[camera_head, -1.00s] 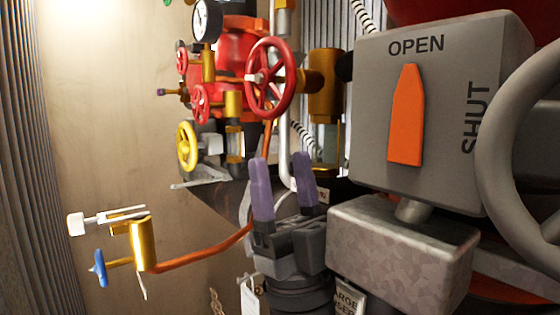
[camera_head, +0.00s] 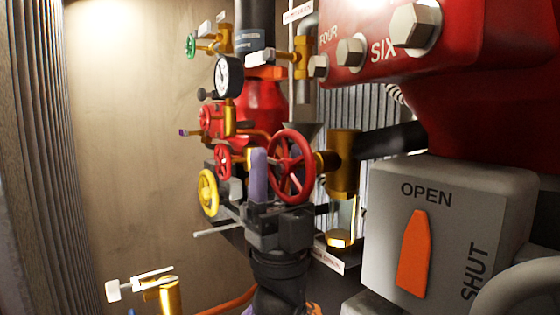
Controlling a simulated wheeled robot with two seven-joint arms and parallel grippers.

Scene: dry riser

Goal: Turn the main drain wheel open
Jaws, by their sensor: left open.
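A large red handwheel (camera_head: 291,166) stands on a brass valve left of centre. No readable label here tells which wheel is the main drain. My left gripper (camera_head: 266,182) is open and empty, its fingers pointing up at the left and lower part of this red wheel. One purple finger shows by the wheel's left rim; the other is hidden. I cannot tell whether the finger touches the rim. A yellow handwheel (camera_head: 208,192) and smaller red handwheels (camera_head: 223,161) are to the left. My right gripper is not in view.
A grey box with an orange pointer (camera_head: 414,255) at OPEN and part of a grey handwheel (camera_head: 522,291) fill the lower right. A bolted red housing (camera_head: 470,60) overhangs the upper right. A pressure gauge (camera_head: 229,76) is above the valves. The left wall area is clear.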

